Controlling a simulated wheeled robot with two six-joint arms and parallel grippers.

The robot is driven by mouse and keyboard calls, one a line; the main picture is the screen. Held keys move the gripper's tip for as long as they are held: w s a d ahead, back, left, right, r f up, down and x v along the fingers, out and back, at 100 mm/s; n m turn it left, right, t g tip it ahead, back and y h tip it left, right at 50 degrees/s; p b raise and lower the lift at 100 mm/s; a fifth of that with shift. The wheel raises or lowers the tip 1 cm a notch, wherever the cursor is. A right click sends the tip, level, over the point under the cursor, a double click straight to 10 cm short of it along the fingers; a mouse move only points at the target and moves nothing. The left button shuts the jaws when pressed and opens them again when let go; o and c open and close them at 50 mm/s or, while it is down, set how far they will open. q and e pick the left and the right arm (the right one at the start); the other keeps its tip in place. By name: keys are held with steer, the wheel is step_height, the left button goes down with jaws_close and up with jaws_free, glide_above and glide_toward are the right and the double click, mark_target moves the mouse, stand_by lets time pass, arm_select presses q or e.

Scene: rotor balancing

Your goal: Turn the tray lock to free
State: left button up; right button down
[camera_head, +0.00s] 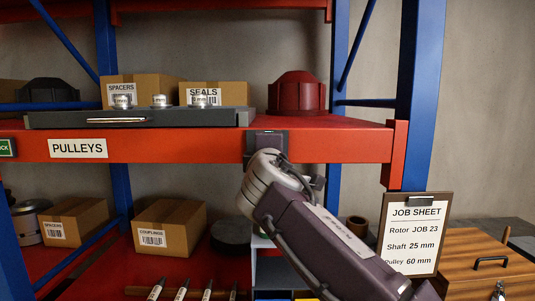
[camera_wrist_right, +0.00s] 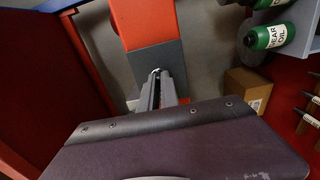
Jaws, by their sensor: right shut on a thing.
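A dark grey pull-out tray (camera_head: 230,118) with a light bar handle sits on the red shelf and carries several silver pulleys. A dark grey lock plate (camera_head: 253,140) is on the orange front beam, right of the tray. In the right wrist view the plate (camera_wrist_right: 150,58) shows as a grey block on the beam. My right gripper (camera_wrist_right: 158,80) is shut at the plate on a small light part, seemingly the lock's knob; the fingers mostly cover it, so its turn angle cannot be told. In the head view my own wrist hides the fingertips. My left gripper is not in view.
A red rotor-like housing (camera_head: 297,93) stands on the shelf right of the tray. Boxes (camera_head: 213,94) stand behind the tray. A job sheet clipboard (camera_head: 413,232) is at the right. Green oil bottles (camera_wrist_right: 268,37) show in the wrist view.

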steer(key=shift+f, duration=0.2)
steer(key=c, duration=1.6)
jaws_free()
steer(key=shift+s+d+r, duration=0.1)
steer(key=shift+s+r, duration=0.05)
steer(key=s+b, duration=0.3)
steer(key=s, duration=0.6)
